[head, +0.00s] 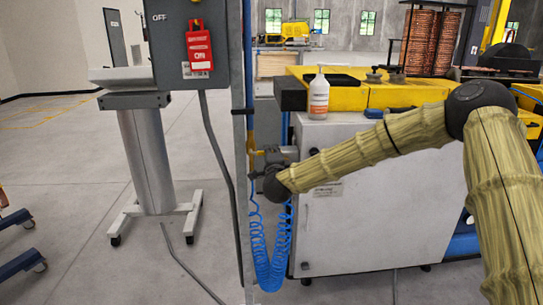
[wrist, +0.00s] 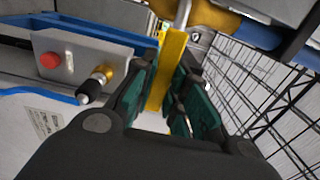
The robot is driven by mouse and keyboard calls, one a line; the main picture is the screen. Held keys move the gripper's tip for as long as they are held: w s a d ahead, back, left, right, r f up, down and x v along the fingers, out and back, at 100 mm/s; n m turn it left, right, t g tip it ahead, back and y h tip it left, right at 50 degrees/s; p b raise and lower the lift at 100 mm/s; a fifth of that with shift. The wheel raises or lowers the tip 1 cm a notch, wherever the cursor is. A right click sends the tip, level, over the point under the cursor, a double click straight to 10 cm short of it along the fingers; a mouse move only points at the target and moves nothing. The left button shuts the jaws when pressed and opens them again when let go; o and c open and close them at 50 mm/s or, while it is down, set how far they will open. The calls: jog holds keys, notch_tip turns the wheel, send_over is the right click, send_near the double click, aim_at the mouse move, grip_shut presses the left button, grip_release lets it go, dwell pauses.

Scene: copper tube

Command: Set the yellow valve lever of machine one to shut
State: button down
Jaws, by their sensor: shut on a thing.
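The yellow valve lever (wrist: 167,72) is a flat yellow bar in the wrist view, running up to a grey metal end at the top. My gripper (wrist: 170,92) has its dark green finger pads on both sides of the lever and is shut on it. In the head view my gripper (head: 273,157) is at the grey post, left of the white machine cabinet (head: 385,215). The lever is too small and too covered there to make out its angle.
A coiled blue hose (head: 268,262) hangs just below my gripper. The wrist view shows a red button (wrist: 49,60), a brass fitting (wrist: 102,74) and a black wire mesh (wrist: 275,105) close by.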

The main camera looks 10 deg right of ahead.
jog(key=shift+f, duration=0.15)
jog(key=c, duration=1.4)
grip_release()
jog(key=shift+s, duration=0.1)
jog(key=s, duration=0.4)
jog(key=s+a, duration=0.1)
jog(key=s, duration=0.6)
jog(key=shift+s+a, duration=0.2)
jog(key=shift+s, duration=0.2)
